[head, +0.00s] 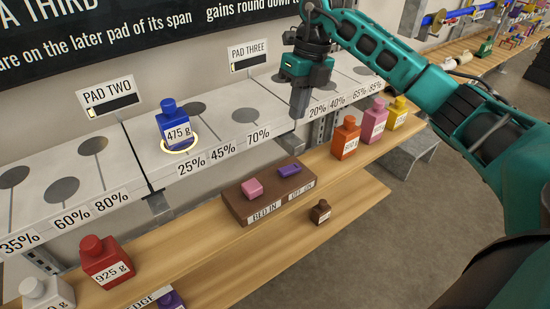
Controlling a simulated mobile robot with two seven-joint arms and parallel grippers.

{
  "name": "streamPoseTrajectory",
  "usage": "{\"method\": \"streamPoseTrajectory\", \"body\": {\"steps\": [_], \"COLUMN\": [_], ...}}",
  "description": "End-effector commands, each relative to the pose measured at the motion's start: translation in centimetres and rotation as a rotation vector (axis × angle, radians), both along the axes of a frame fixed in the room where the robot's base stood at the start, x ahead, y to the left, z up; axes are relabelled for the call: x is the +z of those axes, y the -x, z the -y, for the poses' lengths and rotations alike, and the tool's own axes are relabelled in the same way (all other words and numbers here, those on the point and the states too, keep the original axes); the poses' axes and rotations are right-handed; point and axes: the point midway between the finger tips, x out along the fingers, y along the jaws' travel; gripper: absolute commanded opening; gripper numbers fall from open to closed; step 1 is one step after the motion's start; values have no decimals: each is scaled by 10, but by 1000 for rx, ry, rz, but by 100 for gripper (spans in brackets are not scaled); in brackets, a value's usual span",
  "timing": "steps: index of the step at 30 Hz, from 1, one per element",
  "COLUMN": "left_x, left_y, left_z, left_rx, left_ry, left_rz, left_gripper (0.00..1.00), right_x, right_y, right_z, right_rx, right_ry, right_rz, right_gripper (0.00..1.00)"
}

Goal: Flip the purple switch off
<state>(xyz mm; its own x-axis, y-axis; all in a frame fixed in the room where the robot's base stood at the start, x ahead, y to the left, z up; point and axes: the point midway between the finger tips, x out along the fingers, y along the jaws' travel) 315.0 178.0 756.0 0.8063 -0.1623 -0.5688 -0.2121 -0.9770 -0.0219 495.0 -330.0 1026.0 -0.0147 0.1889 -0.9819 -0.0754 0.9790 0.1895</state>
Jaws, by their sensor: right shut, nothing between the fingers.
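The purple switch (289,170) sits on the right part of a brown box (242,208) on the wooden shelf. A label below it seems to read OFF and ON; I cannot tell which side it is set to. A pink switch (252,188) sits to its left, above a label that reads BED IN. My right gripper (299,108) is shut and empty, pointing down near the front edge of the white shelf. It is above the purple switch in the picture and apart from it. My left gripper is not in view.
A blue 475 g weight (173,124) stands on the white shelf (215,122). Orange (346,140), pink (373,121) and yellow (397,112) weights stand right of the box, a red one (106,262) to the left. A small brown weight (320,211) is in front.

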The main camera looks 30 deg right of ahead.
Motion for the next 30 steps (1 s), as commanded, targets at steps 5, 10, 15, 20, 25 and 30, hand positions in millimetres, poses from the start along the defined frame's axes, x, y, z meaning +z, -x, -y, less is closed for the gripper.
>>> {"method": "streamPoseTrajectory", "body": {"steps": [5, 10, 15, 20, 25, 30], "left_x": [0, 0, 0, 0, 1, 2], "left_y": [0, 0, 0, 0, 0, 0], "left_z": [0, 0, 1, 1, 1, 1], "left_rx": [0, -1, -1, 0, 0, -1], "left_ry": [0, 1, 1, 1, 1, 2], "left_rz": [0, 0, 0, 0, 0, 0], "left_gripper": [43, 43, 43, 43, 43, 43], "right_x": [0, -1, -18, -50, -86, -115], "right_y": [0, 0, 1, 2, 2, 3], "right_z": [1, 0, -4, -10, -18, -23], "right_rx": [-1, 0, 2, 3, 2, 2], "right_ry": [3, 1, 0, -2, -3, -3], "right_rz": [-1, -2, -5, -6, -5, -3], "right_gripper": [0, 0, 0, 0, 0, 0]}}
